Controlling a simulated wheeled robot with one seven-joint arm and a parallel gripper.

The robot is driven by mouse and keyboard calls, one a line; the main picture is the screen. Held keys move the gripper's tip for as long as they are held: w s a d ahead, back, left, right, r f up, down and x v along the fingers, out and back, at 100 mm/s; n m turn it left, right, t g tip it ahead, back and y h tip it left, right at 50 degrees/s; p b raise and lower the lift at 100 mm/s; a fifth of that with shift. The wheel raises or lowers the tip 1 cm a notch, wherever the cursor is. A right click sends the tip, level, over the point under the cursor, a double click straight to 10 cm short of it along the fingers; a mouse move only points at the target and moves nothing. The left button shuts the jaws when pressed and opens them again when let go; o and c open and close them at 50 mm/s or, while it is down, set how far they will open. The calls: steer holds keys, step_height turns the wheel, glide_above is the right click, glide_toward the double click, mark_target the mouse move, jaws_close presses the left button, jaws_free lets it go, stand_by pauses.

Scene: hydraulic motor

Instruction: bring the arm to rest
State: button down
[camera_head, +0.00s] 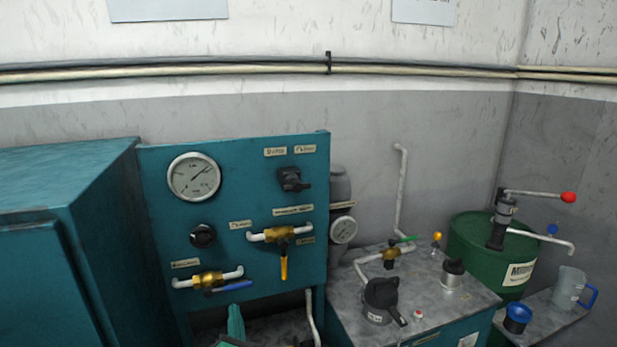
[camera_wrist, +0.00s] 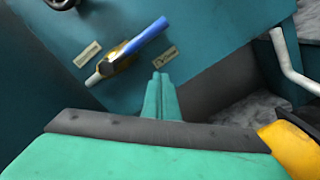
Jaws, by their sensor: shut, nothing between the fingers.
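My gripper (camera_wrist: 162,82) shows in the wrist view as two green fingers pressed together, with nothing between them. In the head view its green tip (camera_head: 236,322) is at the bottom edge, in front of the lower part of the teal panel (camera_head: 150,225). It is just below the blue-handled valve (camera_head: 212,281). That valve also shows in the wrist view (camera_wrist: 140,40), ahead of the fingers and apart from them. Most of my arm is out of view.
A teal cabinet (camera_head: 60,200) stands at the left. The panel carries a gauge (camera_head: 194,176), a black switch (camera_head: 290,180) and a yellow-handled valve (camera_head: 283,262). A grey-topped bench (camera_head: 450,310) with a black-lidded filler (camera_head: 381,298) and a green drum (camera_head: 470,245) stand at the right.

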steer(key=s+d+f+m+h, duration=0.1)
steer(key=s+d+f+m, duration=0.2)
steer(key=s+f+m, duration=0.35)
steer(key=s+d+f+m+h, duration=0.1)
steer(key=s+d+f+m, duration=0.25)
steer(key=s, duration=0.65)
steer(key=s+d+f+m+h, duration=0.1)
steer(key=s+d+f+m, duration=0.2)
steer(key=s+f+m, duration=0.4)
steer(key=s+d+r+m, duration=0.1)
steer(key=s+d+m, duration=0.2)
steer(key=s, duration=0.6)
steer(key=s+d+r+m+g+h, duration=0.1)
steer(key=s+d+r+m, duration=0.1)
steer(key=s+m, duration=0.4)
steer(key=s+d+r+m+g+h, duration=0.1)
steer(key=s+d+m, duration=0.3)
steer(key=s, duration=0.9)
steer(key=shift+s+d+r+m, duration=0.2)
steer(key=shift+d+m, duration=0.1)
steer(key=shift+d, duration=0.15)
